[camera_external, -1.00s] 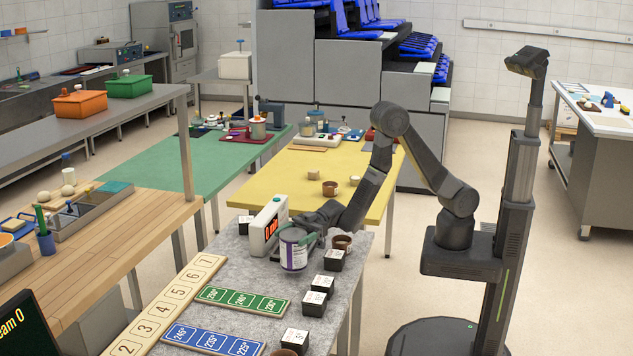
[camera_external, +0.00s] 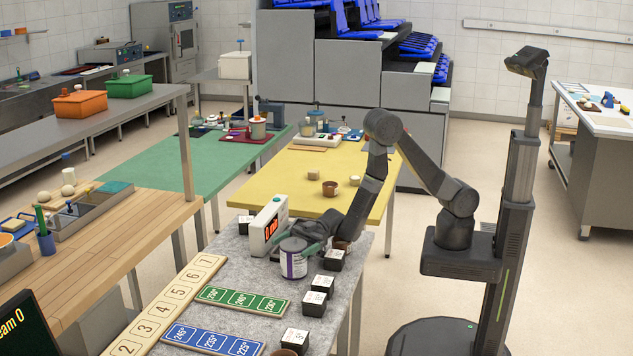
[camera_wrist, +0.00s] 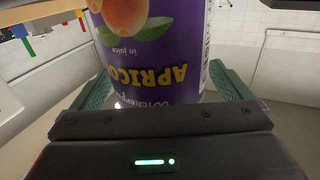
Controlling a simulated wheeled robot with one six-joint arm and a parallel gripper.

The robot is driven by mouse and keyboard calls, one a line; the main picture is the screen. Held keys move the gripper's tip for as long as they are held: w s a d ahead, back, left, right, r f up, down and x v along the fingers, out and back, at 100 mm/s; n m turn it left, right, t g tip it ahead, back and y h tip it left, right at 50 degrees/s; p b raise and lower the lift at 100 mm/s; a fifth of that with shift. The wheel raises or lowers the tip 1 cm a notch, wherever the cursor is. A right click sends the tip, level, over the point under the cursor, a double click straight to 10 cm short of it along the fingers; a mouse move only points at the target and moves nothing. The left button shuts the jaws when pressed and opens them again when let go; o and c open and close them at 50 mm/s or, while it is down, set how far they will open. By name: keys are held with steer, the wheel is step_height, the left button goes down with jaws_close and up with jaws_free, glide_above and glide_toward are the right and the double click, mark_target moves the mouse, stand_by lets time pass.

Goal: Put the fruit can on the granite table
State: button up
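The fruit can (camera_external: 293,261) is purple and white with a grey lid. It is upright at the grey granite table (camera_external: 232,266), beside the timer display. Its base looks at or very near the tabletop; I cannot tell for sure that it touches. My gripper (camera_external: 301,249) reaches in from the right and is shut on the can. In the wrist view the can (camera_wrist: 155,50) shows an upside-down apricot label and fills the space between the two green fingers of my gripper (camera_wrist: 158,75).
Green (camera_external: 243,300) and blue (camera_external: 213,339) number plates lie in front.

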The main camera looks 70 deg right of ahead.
steer(key=shift+r+p, duration=0.25)
steer(key=shift+p, duration=0.05)
steer(key=v, duration=0.1)
steer(key=b+v, duration=0.1)
steer(key=v, duration=0.1)
steer(key=shift+w+f, duration=0.1)
steer(key=shift+f, duration=0.15)
step_height(320, 180, up, 7)
steer(key=shift+r, duration=0.15)
